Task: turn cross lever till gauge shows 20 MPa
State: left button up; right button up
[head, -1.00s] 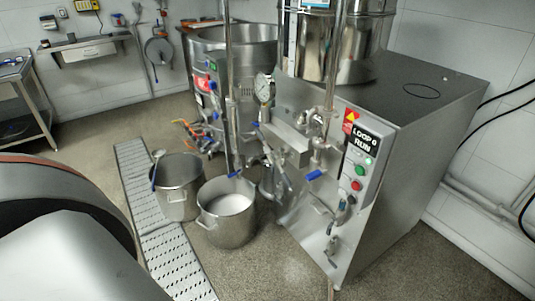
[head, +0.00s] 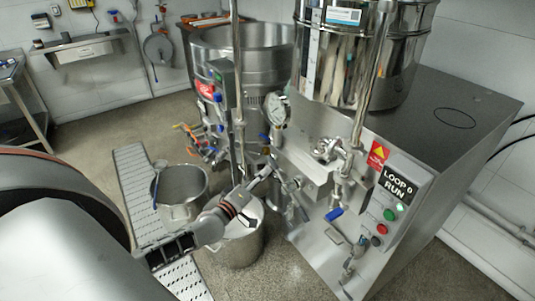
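The round pressure gauge (head: 281,110) stands on the front of the steel machine, its white dial facing left; its reading is too small to tell. A small steel cross-shaped fitting (head: 328,150), which looks like the cross lever, sits on the machine block right of the gauge. My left gripper (head: 266,174) reaches in from the lower left, over the pot, and ends below and left of the gauge, apparently apart from the cross fitting. Its fingers are small and blend with the pipes, so I cannot tell whether they are open. My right gripper is not in view.
A blue-handled valve (head: 334,214) and a button panel (head: 389,215) reading "LOOP 0 RUN" are on the machine front.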

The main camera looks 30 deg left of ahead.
aim_at(272, 162)
pick_arm(q)
jog(key=w, duration=0.2)
jog(key=w+b, duration=0.1)
jog(key=w, duration=0.4)
jog(key=shift+w+a+r, duration=0.2)
jog(key=shift+w+a, duration=0.05)
jog(key=shift+w, duration=0.2)
grip_shut()
